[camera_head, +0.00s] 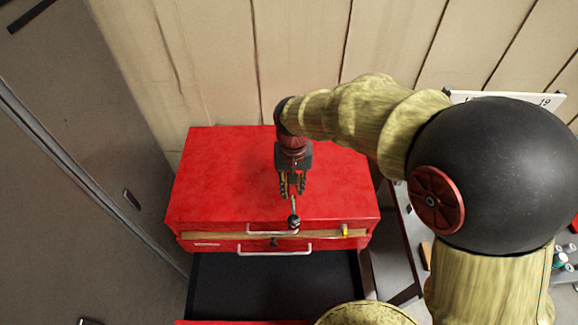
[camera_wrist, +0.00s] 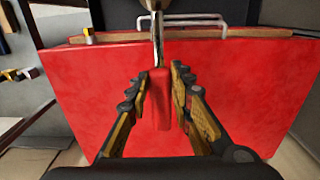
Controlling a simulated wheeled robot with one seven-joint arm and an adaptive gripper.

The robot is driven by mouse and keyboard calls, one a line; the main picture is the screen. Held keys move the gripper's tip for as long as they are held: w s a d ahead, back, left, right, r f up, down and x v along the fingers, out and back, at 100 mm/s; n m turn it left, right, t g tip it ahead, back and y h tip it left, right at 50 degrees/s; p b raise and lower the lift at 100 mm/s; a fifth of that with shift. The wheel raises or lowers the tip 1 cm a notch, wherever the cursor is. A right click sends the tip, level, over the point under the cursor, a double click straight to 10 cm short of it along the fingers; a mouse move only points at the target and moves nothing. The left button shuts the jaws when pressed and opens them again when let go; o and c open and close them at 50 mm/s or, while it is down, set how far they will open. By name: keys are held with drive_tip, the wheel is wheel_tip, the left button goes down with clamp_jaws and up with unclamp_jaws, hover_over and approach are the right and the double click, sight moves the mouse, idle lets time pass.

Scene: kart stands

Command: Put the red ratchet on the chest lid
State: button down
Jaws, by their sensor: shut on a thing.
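The red chest lid (camera_head: 220,170) is a broad, flat and bare surface under my arm, and it fills much of the wrist view (camera_wrist: 90,90). My gripper (camera_head: 292,186) points down over the front middle of the lid. It is shut on the red ratchet, whose red handle (camera_wrist: 159,100) sits between the fingers in the wrist view. The ratchet's metal shaft and dark head (camera_head: 294,218) extend toward the chest's front edge. The handle is hidden by the fingers in the head view. I cannot tell whether the ratchet touches the lid.
A drawer (camera_head: 270,285) with a dark interior stands open below the chest's front handles (camera_head: 275,253). A small yellow item (camera_head: 345,230) is at the front right edge. A plank wall (camera_head: 230,60) stands behind, and a grey cabinet (camera_head: 80,130) at left. The lid's left side is clear.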

drive_tip(key=w+d+f, duration=0.3)
drive_tip(key=w, duration=0.4)
drive_tip(key=p, duration=0.1)
hover_over(306, 185)
wheel_tip(306, 185, down, 6)
drive_tip(key=shift+s+r, duration=0.15)
drive_tip(key=shift+r, duration=0.05)
drive_tip(key=shift+w+d+f, duration=0.15)
drive_tip(key=shift+w+f, duration=0.05)
drive_tip(key=shift+f, duration=0.2)
drive_tip(key=shift+f+p, duration=0.35)
drive_tip(key=shift+f, duration=1.1)
drive_tip(key=shift+f, duration=0.2)
drive_tip(key=c, duration=1.6)
unclamp_jaws()
drive_tip(key=shift+r, duration=0.15)
